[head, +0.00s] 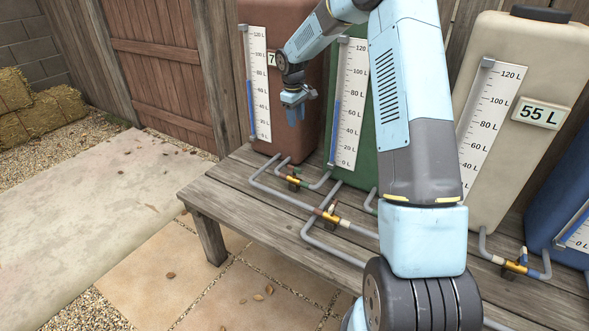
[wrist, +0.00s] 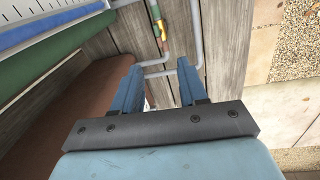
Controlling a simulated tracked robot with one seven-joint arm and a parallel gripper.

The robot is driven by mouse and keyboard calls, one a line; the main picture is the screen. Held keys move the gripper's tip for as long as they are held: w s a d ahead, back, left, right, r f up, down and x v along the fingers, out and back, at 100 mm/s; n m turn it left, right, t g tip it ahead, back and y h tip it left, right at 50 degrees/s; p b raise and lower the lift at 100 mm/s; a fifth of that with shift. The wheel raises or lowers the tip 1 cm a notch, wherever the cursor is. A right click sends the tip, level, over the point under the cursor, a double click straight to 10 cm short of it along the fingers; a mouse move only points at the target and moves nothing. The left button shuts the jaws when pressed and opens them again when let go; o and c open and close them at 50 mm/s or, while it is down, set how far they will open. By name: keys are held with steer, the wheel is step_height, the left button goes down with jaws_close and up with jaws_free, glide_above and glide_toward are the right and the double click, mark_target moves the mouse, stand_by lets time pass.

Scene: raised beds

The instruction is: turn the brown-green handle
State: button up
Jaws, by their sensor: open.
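A brass valve (head: 293,180) with a small dark handle sits in the grey pipes between the brown tank (head: 290,20) and the green tank (head: 354,187). The handle's exact pose is too small to tell. In the wrist view, a brass valve (wrist: 160,28) shows near the top edge, beyond my fingertips. My gripper (head: 295,118) hangs in front of the brown tank, above the bench and the valve, with fingers pointing down. In the wrist view my gripper (wrist: 159,68) is open, its two blue fingers apart with nothing between them.
A second valve (head: 327,214) lies nearer on the pipes, and a third valve (head: 513,266) stands at right by the cream tank (head: 500,145) and blue tank (head: 566,195). Pipes run along the wooden bench (head: 235,203). Open paving (head: 110,200) lies to the left.

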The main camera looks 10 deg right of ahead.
steer(key=n+y, duration=0.1)
glide_above(295, 168)
step_height(295, 168, down, 14)
steer(key=shift+g, duration=0.4)
steer(key=f, duration=1.3)
steer(key=shift+w+a+f, duration=0.1)
steer(key=shift+w+f, duration=0.2)
steer(key=shift+f, duration=0.05)
steer(key=shift+c, duration=0.2)
jaws_close()
